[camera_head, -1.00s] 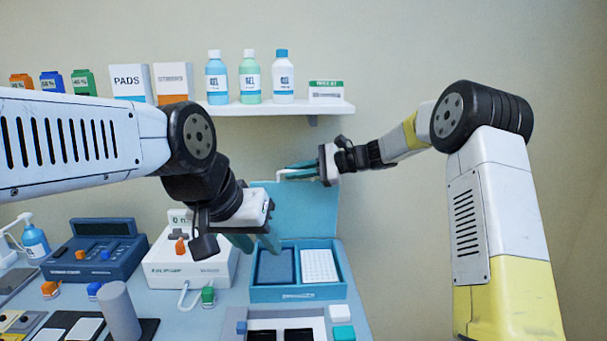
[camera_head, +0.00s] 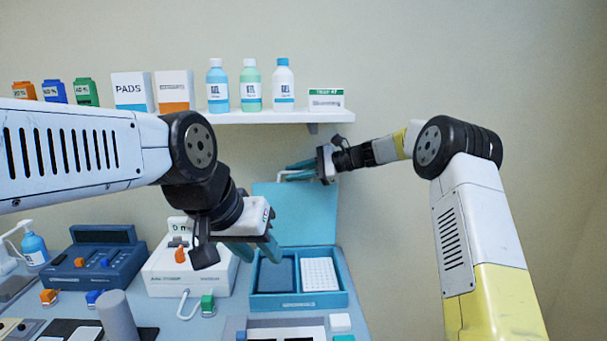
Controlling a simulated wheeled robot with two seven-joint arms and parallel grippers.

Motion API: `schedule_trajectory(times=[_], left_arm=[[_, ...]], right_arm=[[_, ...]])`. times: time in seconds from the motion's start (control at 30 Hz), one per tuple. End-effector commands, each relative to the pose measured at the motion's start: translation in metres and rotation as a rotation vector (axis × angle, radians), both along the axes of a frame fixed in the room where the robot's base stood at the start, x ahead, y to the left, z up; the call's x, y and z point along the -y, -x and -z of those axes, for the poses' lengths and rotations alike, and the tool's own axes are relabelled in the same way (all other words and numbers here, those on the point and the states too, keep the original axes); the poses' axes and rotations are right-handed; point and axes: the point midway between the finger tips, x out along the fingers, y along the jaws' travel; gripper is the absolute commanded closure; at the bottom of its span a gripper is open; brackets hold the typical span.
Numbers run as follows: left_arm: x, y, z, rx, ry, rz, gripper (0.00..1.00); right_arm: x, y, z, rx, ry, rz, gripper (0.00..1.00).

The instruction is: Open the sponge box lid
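The teal sponge box (camera_head: 330,299) stands on the table with its lid (camera_head: 315,215) raised upright at the back. Inside are a dark blue sponge compartment (camera_head: 276,276) on the left and a white gridded piece (camera_head: 319,273) on the right. My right gripper (camera_head: 285,172) is at the lid's top edge, with its teal fingers pointing left; I cannot tell whether it touches the lid or how far its fingers are apart. My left gripper (camera_head: 257,250) hangs over the box's left part, its fingers apart and nothing seen between them.
A shelf (camera_head: 270,117) with bottles and cartons is above the box. A white device (camera_head: 165,283) and a blue console (camera_head: 80,271) stand left of it. A grey cylinder (camera_head: 118,317) and a grey tray (camera_head: 235,325) are in front.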

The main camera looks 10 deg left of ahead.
Motion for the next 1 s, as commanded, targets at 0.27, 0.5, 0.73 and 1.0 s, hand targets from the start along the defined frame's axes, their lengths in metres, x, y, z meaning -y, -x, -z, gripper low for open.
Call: schedule_trajectory(times=[0.27, 0.5, 0.73, 1.0], left_arm=[[0.0, 0.0, 0.0, 0.0, 0.0, 0.0, 0.64], [0.0, 0.0, 0.0, 0.0, 0.0, 0.0, 0.64], [0.0, 0.0, 0.0, 0.0, 0.0, 0.0, 0.64], [0.0, 0.0, 0.0, 0.0, 0.0, 0.0, 0.64]], right_arm=[[0.014, 0.0, -0.004, 0.0, -0.001, 0.002, 0.81], [0.053, 0.002, -0.016, 0.0, 0.0, 0.003, 0.81], [0.073, 0.004, -0.023, -0.001, -0.001, 0.001, 0.81], [0.074, 0.004, -0.023, 0.0, 0.0, 0.0, 0.81]])
